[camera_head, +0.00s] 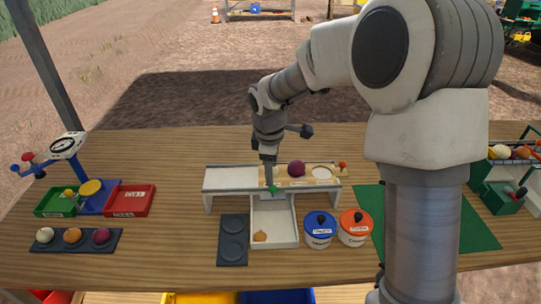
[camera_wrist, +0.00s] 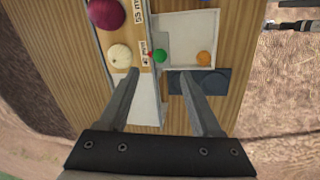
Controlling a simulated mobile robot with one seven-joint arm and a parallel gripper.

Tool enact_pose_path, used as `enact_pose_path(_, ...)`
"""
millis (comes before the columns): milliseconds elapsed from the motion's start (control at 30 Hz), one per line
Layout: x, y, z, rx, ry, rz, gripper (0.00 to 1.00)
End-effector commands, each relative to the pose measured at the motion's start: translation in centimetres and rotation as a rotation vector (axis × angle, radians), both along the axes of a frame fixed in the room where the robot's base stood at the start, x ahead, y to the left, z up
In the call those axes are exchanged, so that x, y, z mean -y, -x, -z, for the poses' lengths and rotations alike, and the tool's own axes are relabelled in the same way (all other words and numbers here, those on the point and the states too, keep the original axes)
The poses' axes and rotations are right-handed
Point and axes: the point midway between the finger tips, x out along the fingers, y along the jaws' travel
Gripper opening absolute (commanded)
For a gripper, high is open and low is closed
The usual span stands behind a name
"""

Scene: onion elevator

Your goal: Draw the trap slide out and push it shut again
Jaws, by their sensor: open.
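A raised white-and-wood bench (camera_head: 222,180) stands mid-table. A green knob (camera_head: 271,189) shows at its front edge, above a white tray (camera_head: 286,240). I take the knob to be the trap slide's handle; the slide itself is not clearly visible. In the wrist view the green knob (camera_wrist: 160,55) lies beyond and between my fingertips. My gripper (camera_head: 268,176) points down at the bench near the knob. In the wrist view my gripper (camera_wrist: 158,76) has its two fingers wide apart with nothing between them.
A purple onion (camera_head: 296,169) and a pale onion (camera_wrist: 120,56) sit on the bench. A small orange onion (camera_head: 260,236) lies in the tray. A dark plate (camera_head: 233,240) is left of the tray; a blue-lidded pot (camera_head: 319,230) and an orange-lidded pot (camera_head: 354,228) are right.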

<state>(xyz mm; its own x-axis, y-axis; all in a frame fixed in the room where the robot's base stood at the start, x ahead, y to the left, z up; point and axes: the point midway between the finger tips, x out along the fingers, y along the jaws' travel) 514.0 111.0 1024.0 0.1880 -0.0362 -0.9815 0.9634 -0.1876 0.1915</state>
Motion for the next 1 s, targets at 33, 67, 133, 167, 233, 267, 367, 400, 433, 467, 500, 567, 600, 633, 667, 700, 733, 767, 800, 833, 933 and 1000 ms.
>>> enact_pose_path(33,0.1,-0.1,1.3,-0.005,0.001,-0.001,0.66)
enact_pose_path(67,0.1,-0.2,1.9,-0.004,0.001,-0.001,0.66)
enact_pose_path(133,0.1,-0.5,3.2,-0.005,0.001,-0.001,0.66)
enact_pose_path(167,0.1,-0.6,3.7,-0.004,0.0,0.0,0.66)
enact_pose_path(233,0.2,-0.8,4.9,-0.004,0.001,-0.001,0.66)
enact_pose_path(267,0.2,-0.9,5.4,-0.002,0.001,-0.001,0.66)
enact_pose_path(367,0.2,-1.2,6.7,-0.002,0.001,-0.001,0.66)
enact_pose_path(400,0.2,-1.3,7.1,-0.001,0.001,0.0,0.66)
enact_pose_path(433,0.3,-1.4,7.3,-0.001,0.001,0.0,0.66)
enact_pose_path(467,0.3,-1.4,7.6,-0.002,0.001,0.0,0.66)
enact_pose_path(500,0.3,-1.5,7.8,-0.001,0.001,0.0,0.66)
enact_pose_path(567,0.3,-1.5,8.0,0.0,0.0,0.0,0.66)
enact_pose_path(600,0.3,-1.6,8.1,0.0,0.0,0.001,0.66)
enact_pose_path(633,0.3,-1.6,8.2,0.001,0.0,0.001,0.66)
enact_pose_path(667,0.3,-1.6,8.2,0.001,0.0,0.0,0.66)
enact_pose_path(700,0.3,-1.6,8.2,0.001,0.0,0.0,0.66)
enact_pose_path(733,0.3,-1.6,8.2,0.001,0.0,0.0,0.66)
enact_pose_path(767,0.3,-1.6,8.2,0.001,0.0,0.0,0.66)
enact_pose_path(800,0.3,-1.6,8.2,0.001,0.0,0.0,0.66)
enact_pose_path(833,0.3,-1.6,8.2,0.001,0.0,0.0,0.66)
enact_pose_path(933,0.3,-1.6,8.2,0.001,0.0,0.0,0.55)
enact_pose_path(1000,0.3,-1.6,8.2,0.001,0.0,0.0,0.42)
